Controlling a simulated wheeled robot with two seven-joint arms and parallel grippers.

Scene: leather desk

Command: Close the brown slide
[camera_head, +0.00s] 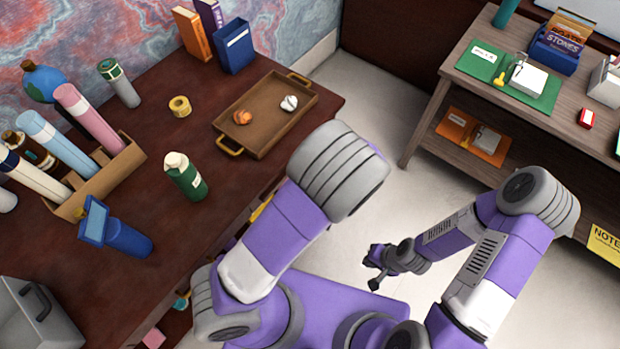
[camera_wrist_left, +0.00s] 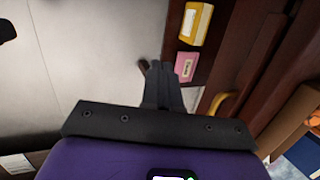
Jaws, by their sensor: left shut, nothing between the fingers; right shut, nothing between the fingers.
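The brown slide looks like a dark brown drawer (camera_wrist_left: 246,48) of the desk, seen at the right of the left wrist view. A yellow box (camera_wrist_left: 195,22) and a pink box (camera_wrist_left: 185,65) lie in or beside the brown woodwork there; I cannot tell exactly how far the drawer stands out. In the head view it is mostly hidden by my left arm. My left gripper (camera_wrist_left: 162,70) is shut and empty, over the pale floor just left of the pink box. It is hidden in the head view. My right gripper (camera_head: 376,271) is shut and empty over the floor, away from the desk.
A wooden shelf (camera_head: 450,95) stands at the right. Pale floor (camera_head: 365,125) lies between.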

